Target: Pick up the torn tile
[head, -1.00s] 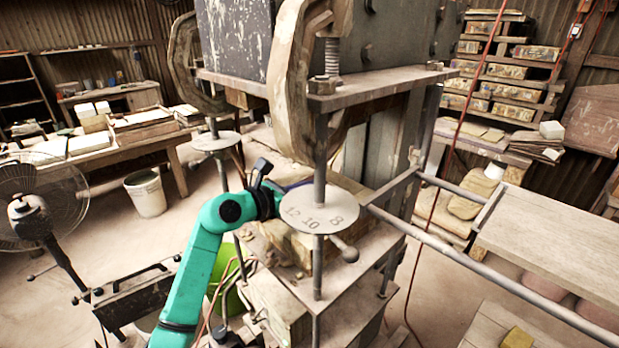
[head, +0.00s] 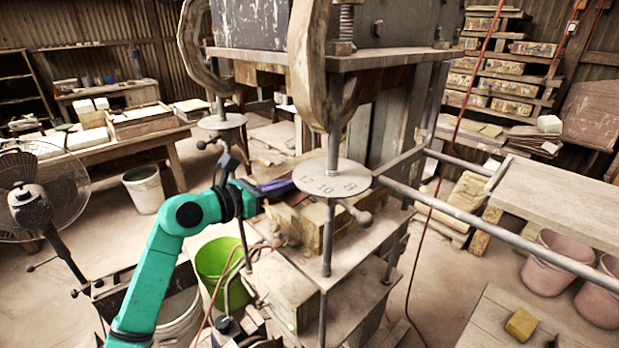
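My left arm comes in from the lower left in teal. Its gripper end (head: 258,193) reaches into the press opening, just left of the numbered round disc. A dark purple piece (head: 278,187) shows at its tip, above the press bed (head: 308,222). I cannot tell whether this piece is part of the gripper or a separate thing. The fingers are too small and dark to show whether they are open or shut. I cannot make out a torn tile with certainty. My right gripper is not in view.
The press's numbered disc (head: 332,176) and its upright rods stand close to the right of my arm. A green bucket (head: 216,262) stands below it. A fan (head: 30,195) is at the left. A yellow block (head: 521,324) lies on a wooden surface at the lower right.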

